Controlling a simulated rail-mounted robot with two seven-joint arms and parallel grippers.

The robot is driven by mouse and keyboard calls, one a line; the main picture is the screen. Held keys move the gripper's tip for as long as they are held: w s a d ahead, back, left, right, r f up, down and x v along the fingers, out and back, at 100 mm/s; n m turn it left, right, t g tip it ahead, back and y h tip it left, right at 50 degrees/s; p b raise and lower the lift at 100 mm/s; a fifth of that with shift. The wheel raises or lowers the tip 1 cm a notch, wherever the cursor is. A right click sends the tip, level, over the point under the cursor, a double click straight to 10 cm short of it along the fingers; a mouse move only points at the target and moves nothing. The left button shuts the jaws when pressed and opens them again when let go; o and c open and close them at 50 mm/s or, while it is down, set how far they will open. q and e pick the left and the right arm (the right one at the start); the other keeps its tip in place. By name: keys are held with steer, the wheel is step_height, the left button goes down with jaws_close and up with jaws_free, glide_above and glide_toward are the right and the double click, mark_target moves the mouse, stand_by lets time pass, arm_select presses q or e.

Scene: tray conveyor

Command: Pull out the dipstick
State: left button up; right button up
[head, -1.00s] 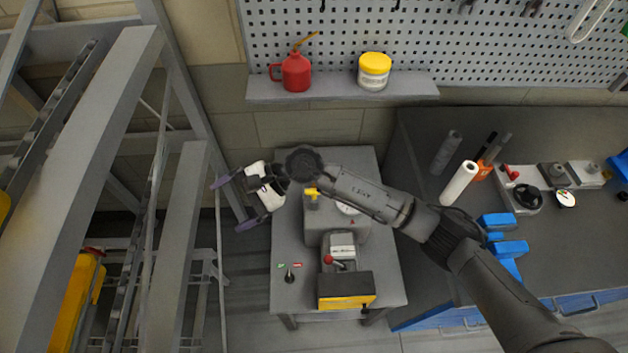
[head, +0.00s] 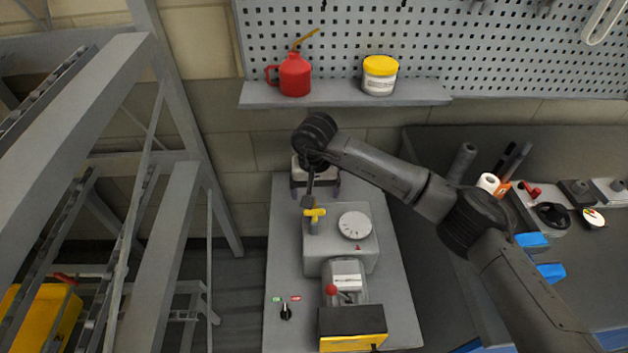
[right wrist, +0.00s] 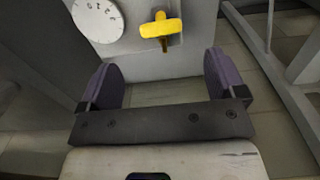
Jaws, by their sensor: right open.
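The dipstick has a yellow T-shaped handle (head: 315,212) and sits upright in the grey machine (head: 318,262) on the grey table. In the right wrist view the yellow handle (right wrist: 161,28) shows beyond the fingertips, roughly centred between them. My right gripper (head: 315,190) is just behind the dipstick, partly hidden by my own arm. Its two purple-padded fingers are spread wide, with nothing between them (right wrist: 160,78). The handle is apart from the fingers. My left gripper is not in view.
A dial (head: 355,225) sits right of the handle; a red-knobbed lever (head: 331,290) is nearer the front. A red oil can (head: 295,75) and yellow-lidded jar (head: 380,76) stand on the wall shelf (head: 335,96). A metal rack (head: 165,240) is at the left.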

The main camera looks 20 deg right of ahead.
mark_target(314, 211)
step_height(314, 211, down, 8)
steer(key=shift+r+b, duration=0.15)
steer(key=shift+b, duration=0.3)
steer(key=shift+f, duration=0.55)
steer(key=shift+c, duration=0.2)
steer(key=c, duration=1)
steer(key=shift+r, duration=0.5)
steer(key=shift+r+p, duration=0.35)
steer(key=shift+p, duration=0.05)
steer(key=shift+r, duration=0.25)
